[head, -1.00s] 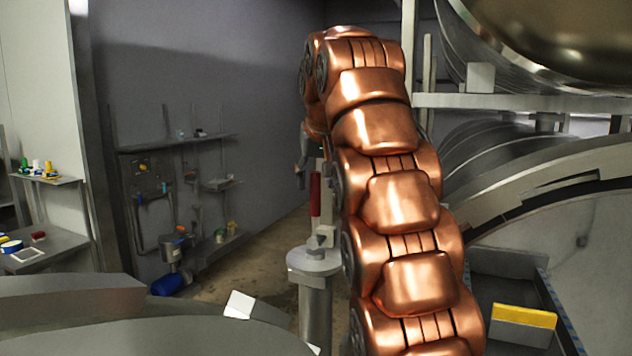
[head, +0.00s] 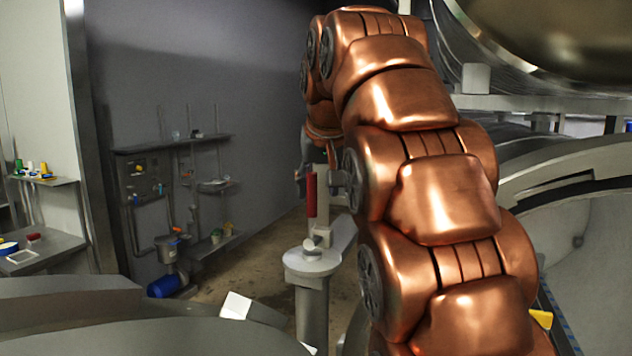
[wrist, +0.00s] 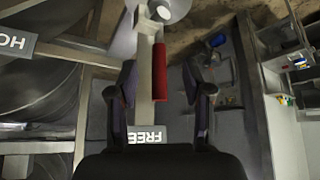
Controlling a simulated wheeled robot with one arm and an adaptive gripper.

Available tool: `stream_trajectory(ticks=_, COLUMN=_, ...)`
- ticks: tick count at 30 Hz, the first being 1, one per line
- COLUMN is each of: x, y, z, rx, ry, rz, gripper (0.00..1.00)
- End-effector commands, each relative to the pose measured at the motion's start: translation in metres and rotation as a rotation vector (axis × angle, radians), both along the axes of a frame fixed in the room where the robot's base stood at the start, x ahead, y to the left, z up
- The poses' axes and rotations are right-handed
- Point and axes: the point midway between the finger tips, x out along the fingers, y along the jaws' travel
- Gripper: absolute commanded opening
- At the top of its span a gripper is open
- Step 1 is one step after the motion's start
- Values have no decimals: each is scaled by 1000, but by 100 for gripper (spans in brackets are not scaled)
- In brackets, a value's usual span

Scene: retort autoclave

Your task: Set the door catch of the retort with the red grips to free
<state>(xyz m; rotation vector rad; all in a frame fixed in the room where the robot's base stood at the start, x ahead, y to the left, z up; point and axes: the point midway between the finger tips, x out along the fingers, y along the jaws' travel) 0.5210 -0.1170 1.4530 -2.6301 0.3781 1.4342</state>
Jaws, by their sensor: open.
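The door catch shows in the head view as an upright red grip (head: 310,196) above a grey round-topped post (head: 312,262). In the wrist view the red grip (wrist: 160,73) lies along a pale grey bar (wrist: 145,75). A sign reading FREE (wrist: 147,136), upside down in the picture, is near the palm end of the bar. My gripper (wrist: 158,82) is open, with one finger on each side of the bar and grip. I cannot tell whether either finger touches them. In the head view my gripper (head: 322,178) is at the red grip, partly hidden by my arm.
A second sign (wrist: 15,41), partly cut off, shows HO at the left of the wrist view. Large metal retort vessels (head: 560,45) fill the right side. A wall shelf with fittings (head: 172,142) and a blue motor (head: 164,286) are at the back left. Open floor (head: 262,265) lies between.

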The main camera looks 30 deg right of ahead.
Motion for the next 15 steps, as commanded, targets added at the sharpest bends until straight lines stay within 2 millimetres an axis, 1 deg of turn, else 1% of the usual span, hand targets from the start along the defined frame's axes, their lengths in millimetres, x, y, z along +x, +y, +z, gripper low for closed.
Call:
stream_trajectory(ticks=6, x=-23, y=8, z=1, rx=0, ry=-2, rz=1, gripper=50)
stream_trajectory(ticks=15, x=-49, y=16, z=1, rx=-1, ry=-3, rz=1, gripper=50)
